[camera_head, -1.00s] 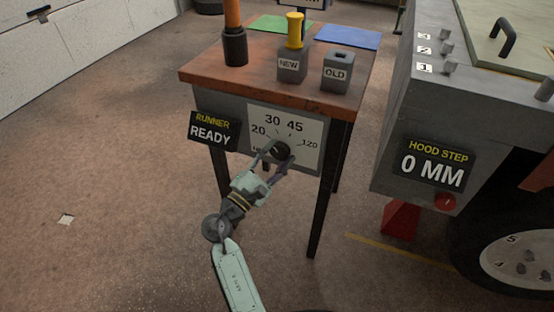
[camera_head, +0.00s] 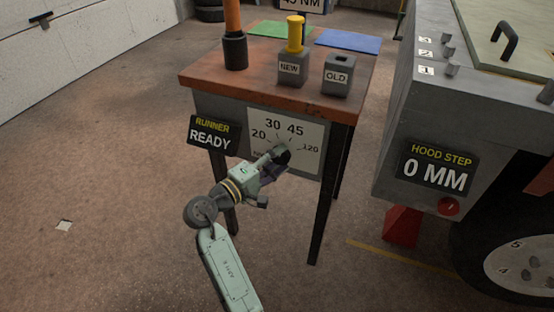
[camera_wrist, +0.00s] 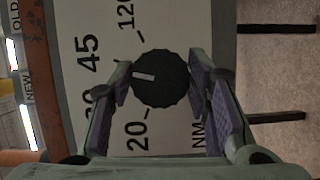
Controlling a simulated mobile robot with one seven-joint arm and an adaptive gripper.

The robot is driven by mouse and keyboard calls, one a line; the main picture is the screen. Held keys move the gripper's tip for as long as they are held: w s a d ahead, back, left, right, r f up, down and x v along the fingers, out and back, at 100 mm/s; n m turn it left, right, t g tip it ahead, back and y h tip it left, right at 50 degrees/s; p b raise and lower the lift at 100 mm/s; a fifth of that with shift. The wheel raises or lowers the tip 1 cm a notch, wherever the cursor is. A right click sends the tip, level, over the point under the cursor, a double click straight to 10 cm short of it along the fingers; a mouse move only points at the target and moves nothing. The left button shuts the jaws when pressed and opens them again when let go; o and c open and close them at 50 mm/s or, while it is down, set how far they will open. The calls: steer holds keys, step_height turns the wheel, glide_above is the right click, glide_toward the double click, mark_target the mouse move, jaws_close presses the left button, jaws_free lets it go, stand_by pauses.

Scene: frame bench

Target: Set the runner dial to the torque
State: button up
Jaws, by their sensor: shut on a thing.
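The runner dial (camera_head: 284,155) is a black round knob on a white scale plate (camera_head: 309,168) on the bench front. The scale reads 20, 30, 45 and 120, with another label partly hidden. My gripper (camera_head: 275,158) is at the knob. In the wrist view, my gripper's fingers (camera_wrist: 160,85) are on either side of the ridged knob (camera_wrist: 165,92), shut on it. Its white mark points left in that view, towards the 30 and 45 side; I cannot tell which exactly. A sign at the top (camera_head: 301,4) reads 45 NM, partly cut off.
A RUNNER READY sign (camera_head: 213,135) hangs left of the plate. The bench top (camera_head: 210,78) holds blocks marked NEW (camera_head: 290,69) and OLD (camera_head: 337,76) and an orange-handled tool (camera_head: 233,42). A grey machine with a HOOD STEP 0 MM sign (camera_head: 437,168) stands right.

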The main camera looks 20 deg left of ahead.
steer(key=shift+m, duration=0.5)
stand_by(0.3)
steer(key=o, duration=1.2)
steer(key=shift+c, duration=0.2)
steer(key=v, duration=1.2)
steer(key=shift+r, duration=0.3)
